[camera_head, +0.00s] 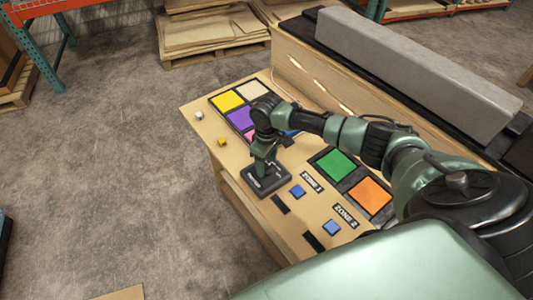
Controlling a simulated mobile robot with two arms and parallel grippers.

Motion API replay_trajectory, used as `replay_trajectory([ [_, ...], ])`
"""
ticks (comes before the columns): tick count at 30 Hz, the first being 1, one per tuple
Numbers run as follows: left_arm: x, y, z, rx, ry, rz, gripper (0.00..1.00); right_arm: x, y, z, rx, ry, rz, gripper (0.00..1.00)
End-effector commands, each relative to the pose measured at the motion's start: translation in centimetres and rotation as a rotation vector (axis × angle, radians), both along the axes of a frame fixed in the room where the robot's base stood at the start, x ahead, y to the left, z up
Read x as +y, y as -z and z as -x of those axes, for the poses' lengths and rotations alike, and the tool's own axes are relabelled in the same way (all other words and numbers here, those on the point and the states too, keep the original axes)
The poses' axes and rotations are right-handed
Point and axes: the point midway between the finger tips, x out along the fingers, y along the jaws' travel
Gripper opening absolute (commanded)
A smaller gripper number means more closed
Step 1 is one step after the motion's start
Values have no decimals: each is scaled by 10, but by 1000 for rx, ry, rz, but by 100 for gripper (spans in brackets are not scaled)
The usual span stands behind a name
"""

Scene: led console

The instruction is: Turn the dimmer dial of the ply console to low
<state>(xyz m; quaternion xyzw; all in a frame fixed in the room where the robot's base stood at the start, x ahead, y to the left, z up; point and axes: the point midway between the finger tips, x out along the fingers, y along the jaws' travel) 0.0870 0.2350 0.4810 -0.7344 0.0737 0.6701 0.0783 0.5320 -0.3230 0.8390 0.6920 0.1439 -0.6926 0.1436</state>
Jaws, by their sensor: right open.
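The ply console (243,197) is a light wooden desk with coloured square panels and ZONE 1 and ZONE 2 labels. My right arm reaches over it from the right. My right gripper (262,168) points down at the console's front edge and is open. Directly under it is a black square plate (268,188) with pale markings, which looks like the dimmer dial's base. The dial's knob and its setting are hidden by the gripper, and I cannot tell whether the fingers touch it. My left gripper is not in view.
Blue square buttons (298,191) and black strips (314,241) lie right of the plate. A yellow button (222,142) and a white button (199,115) are on the left. A raised wooden back (325,75) with a grey block (415,70) borders the console.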

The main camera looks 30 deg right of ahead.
Motion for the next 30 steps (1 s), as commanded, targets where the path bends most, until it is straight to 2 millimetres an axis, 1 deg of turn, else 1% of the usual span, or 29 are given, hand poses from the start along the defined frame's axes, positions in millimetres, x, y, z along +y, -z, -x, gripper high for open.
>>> replay_trajectory([
  [9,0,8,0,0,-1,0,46,-1,-51,-2,-7,0,0,56],
  [12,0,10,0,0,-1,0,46,0,-63,-1,-4,-1,0,56],
  [15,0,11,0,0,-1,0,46,0,-72,-1,-4,0,-1,56],
  [19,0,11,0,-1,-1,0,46,0,-76,-1,-2,0,0,56],
  [30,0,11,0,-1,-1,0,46,0,-75,-1,-2,0,0,56],
])
